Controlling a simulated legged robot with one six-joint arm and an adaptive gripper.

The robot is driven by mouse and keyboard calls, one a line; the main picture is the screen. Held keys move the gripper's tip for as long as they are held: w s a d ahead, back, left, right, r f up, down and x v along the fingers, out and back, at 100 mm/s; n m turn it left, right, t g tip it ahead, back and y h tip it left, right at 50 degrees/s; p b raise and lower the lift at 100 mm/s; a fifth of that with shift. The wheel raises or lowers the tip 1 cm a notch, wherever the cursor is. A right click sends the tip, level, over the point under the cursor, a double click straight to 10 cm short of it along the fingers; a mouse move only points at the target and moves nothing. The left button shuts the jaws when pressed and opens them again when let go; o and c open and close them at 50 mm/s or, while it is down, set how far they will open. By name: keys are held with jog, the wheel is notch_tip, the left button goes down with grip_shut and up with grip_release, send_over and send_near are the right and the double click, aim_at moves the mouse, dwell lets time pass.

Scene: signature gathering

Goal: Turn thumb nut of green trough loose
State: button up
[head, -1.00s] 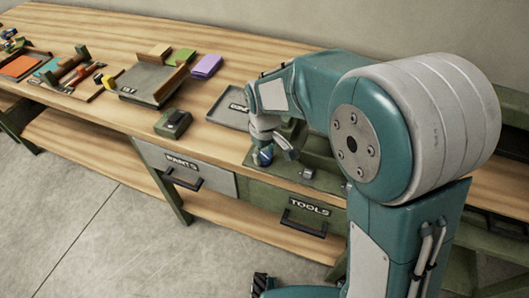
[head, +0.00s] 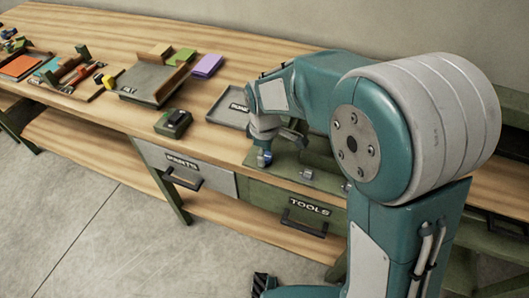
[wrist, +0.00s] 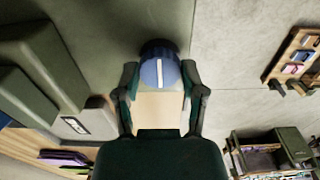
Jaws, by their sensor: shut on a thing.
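In the wrist view a round blue knob (wrist: 160,72) with a white stripe sits between the fingertips of my gripper (wrist: 159,84). The stripe runs nearly up and down in that picture. The fingers are shut on the knob from both sides. In the head view the blue knob (head: 265,159) shows under my wrist, at the front left of a green fixture (head: 318,180) on the bench. My arm hides much of this fixture. I take the knob as the thumb nut and the fixture as the green trough; I cannot see whether the nut is loose.
A labelled grey tray (head: 216,117) lies left of my wrist. A small dark green box (head: 173,123) stands near the bench's front edge. Drawers marked PARTS (head: 183,163) and TOOLS (head: 309,209) are below. A larger grey tray (head: 140,92) is farther left.

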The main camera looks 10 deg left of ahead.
jog(key=shift+f, duration=0.1)
jog(key=o, duration=1.2)
jog(key=shift+c, duration=0.2)
notch_tip(320, 180, up, 12)
